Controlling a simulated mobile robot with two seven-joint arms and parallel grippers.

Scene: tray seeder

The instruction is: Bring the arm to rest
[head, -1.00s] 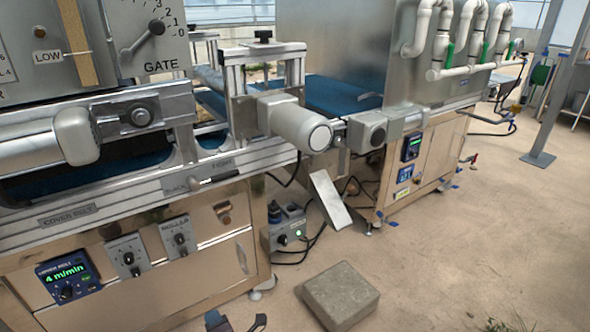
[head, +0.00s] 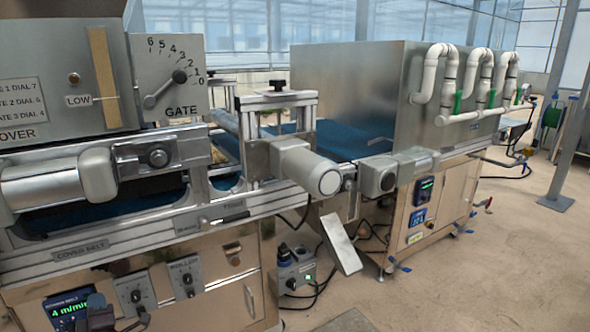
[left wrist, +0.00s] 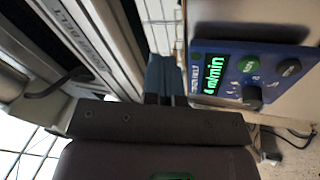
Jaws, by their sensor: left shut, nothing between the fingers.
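My left gripper (head: 98,314) shows as a dark shape at the bottom left of the head view, in front of the cover belt panel. In the left wrist view its fingertips (left wrist: 166,99) are together and empty. The blue cover belt control panel (head: 65,308) reads "4 m/min" in green and is partly hidden behind the gripper. The same panel (left wrist: 235,77) is right of the fingers in the left wrist view, tilted on its side. I cannot tell the gap between them. My right gripper is in neither view.
The seeder line's grey motor (head: 312,171) and rail (head: 160,228) stick out above the cabinet. A gate dial (head: 172,75) is at the upper left. A small grey control box (head: 297,272) stands low by the cabinet. A stone block (head: 345,322) lies on the floor. Open floor is at the right.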

